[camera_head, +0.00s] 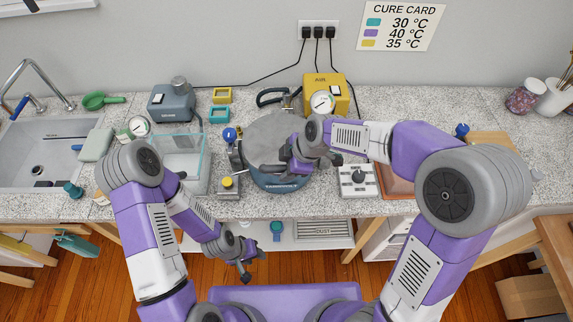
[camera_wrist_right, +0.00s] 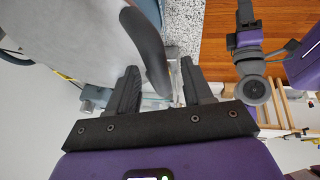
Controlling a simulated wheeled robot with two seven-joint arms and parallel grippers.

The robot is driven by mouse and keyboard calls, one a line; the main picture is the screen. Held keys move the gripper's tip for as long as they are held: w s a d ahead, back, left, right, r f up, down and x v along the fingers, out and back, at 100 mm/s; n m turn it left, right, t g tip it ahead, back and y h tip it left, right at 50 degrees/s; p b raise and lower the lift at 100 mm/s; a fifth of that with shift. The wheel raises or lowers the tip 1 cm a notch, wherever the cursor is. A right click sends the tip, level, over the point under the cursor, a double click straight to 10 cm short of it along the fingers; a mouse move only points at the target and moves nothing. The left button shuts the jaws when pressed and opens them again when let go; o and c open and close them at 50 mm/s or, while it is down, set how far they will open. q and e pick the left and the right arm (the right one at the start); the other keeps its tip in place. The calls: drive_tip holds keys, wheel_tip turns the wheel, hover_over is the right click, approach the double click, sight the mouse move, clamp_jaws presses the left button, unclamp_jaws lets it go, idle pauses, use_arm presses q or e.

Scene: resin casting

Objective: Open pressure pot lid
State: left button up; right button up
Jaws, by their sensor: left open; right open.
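The pressure pot (camera_head: 283,185) has a blue body and stands on the counter near its front edge. Its round grey lid (camera_head: 272,128) appears seated on top, and also fills the upper left of the right wrist view (camera_wrist_right: 75,35). My right gripper (camera_head: 283,165) is open over the lid's front part and hides some of it. My left gripper (camera_head: 250,268) is open and empty, low in front of the counter.
A yellow air unit (camera_head: 325,92) with a gauge (camera_head: 321,103) stands behind the pot. A clear box (camera_head: 182,165) and a small yellow-knobbed device (camera_head: 228,186) are left of it. A sink (camera_head: 45,150) is far left.

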drive_tip(key=shift+w, duration=0.1)
drive_tip(key=shift+c, duration=0.2)
drive_tip(key=shift+f, duration=0.1)
drive_tip(key=shift+c, duration=1.3)
clamp_jaws()
